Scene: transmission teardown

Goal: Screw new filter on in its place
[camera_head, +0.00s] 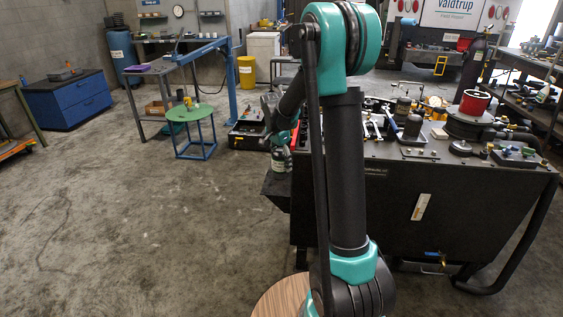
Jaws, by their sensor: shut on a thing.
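My gripper (279,142) is beside the left end of the dark workbench, left of my upright arm link. It points down and is shut on a small canister with a pale band (281,160), which looks like the filter. The canister hangs roughly upright, in front of or over a dark ledge at the bench's left end. I cannot tell whether it touches the ledge or a mount. The filter's place cannot be made out from here.
A green round table (190,113) stands to the left. The concrete floor at left is clear.

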